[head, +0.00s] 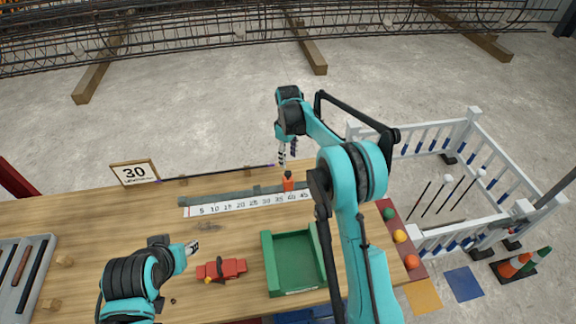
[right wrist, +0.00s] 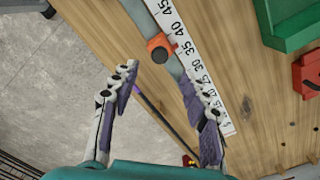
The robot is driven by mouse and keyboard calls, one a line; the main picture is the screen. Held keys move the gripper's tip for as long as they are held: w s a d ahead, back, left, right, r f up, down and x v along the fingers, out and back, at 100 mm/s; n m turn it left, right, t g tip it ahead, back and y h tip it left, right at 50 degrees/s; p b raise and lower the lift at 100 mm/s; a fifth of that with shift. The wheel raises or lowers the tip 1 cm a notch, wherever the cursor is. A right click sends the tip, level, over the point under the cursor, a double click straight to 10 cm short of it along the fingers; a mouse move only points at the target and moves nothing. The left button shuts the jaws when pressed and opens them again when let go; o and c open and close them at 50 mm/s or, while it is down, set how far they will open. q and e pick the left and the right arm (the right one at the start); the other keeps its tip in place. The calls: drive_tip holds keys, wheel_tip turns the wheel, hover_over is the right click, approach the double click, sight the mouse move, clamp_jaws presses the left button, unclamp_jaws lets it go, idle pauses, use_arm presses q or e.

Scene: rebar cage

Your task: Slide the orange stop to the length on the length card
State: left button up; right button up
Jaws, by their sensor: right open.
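The orange stop (head: 288,183) sits on the grey rail (head: 233,194) behind the white number scale (head: 250,204), around the 35 to 40 marks; its exact reading is unclear. In the right wrist view the stop (right wrist: 160,47) has a dark round knob. The length card (head: 134,173) reads 30 and stands at the table's back left. My right gripper (head: 287,152) is open and empty above the table's back edge, close to the stop; in the right wrist view its fingers (right wrist: 155,90) are spread apart, short of the stop. My left gripper (head: 193,247) is low over the table, left of the red tool.
A red tool (head: 221,269) and a green tray (head: 267,262) lie in front of the scale. A thin dark rod (head: 215,174) runs behind the rail. A grey tray (head: 50,240) is at the left. Coloured balls (head: 400,236) line the right edge.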

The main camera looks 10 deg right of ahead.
sight(288, 173)
wheel_tip(288, 173, down, 8)
drive_tip(key=shift+f+b, duration=0.1)
drive_tip(key=shift+b, duration=0.6)
drive_tip(key=shift+c, duration=0.3)
drive_tip(key=shift+a, duration=0.1)
clamp_jaws()
